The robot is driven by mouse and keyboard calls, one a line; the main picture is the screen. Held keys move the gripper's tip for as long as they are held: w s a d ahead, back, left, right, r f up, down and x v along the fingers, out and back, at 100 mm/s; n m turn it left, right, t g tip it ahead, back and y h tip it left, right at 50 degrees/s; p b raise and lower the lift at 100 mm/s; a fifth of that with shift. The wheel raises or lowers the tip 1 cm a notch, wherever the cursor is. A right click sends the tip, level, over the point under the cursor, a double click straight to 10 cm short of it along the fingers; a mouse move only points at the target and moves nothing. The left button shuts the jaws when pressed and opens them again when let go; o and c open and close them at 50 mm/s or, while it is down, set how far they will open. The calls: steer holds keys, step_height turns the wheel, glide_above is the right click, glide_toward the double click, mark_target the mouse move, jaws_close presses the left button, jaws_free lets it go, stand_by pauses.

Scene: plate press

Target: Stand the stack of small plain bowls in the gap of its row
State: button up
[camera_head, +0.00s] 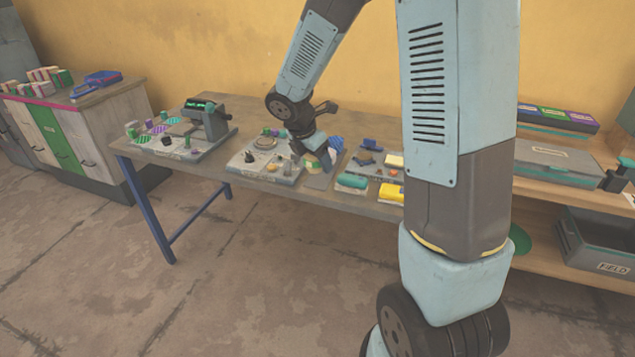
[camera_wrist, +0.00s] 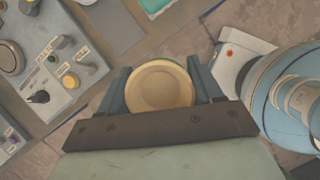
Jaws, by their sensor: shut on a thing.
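My gripper (camera_wrist: 160,78) is shut on a round cream bowl stack (camera_wrist: 162,88) with a pale yellow-green rim. The stack sits between the two fingers, and its round face is toward the wrist camera. How many bowls it holds is hidden. In the head view my gripper (camera_head: 319,158) is over the workbench, to the right of the middle grey control panel (camera_head: 262,160), with a small cream and green thing at its fingers. I cannot make out the row with the gap; several small coloured stacks (camera_head: 45,82) stand on the cabinet at the left.
The workbench (camera_head: 350,196) carries another panel (camera_head: 185,140) with a dark press and, at right, a teal block (camera_head: 351,181) and a yellow block (camera_head: 391,192). A blue tray (camera_head: 97,80) lies on the cabinet. Shelves with a grey bin (camera_head: 600,240) stand right. Floor in front is clear.

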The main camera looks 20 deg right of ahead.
steer(key=shift+s+a+n, duration=0.1)
steer(key=shift+s+n, duration=0.55)
steer(key=shift+n, duration=0.05)
steer(key=w+d+f, duration=0.3)
steer(key=w+f, duration=0.1)
steer(key=w, duration=0.4)
glide_above(321, 178)
steer(key=s+a, duration=0.1)
step_height(321, 178, down, 6)
steer(key=shift+a+r, duration=0.1)
steer(key=shift+f, duration=1.6)
steer(key=o, duration=1.1)
steer(key=shift+f, duration=0.1)
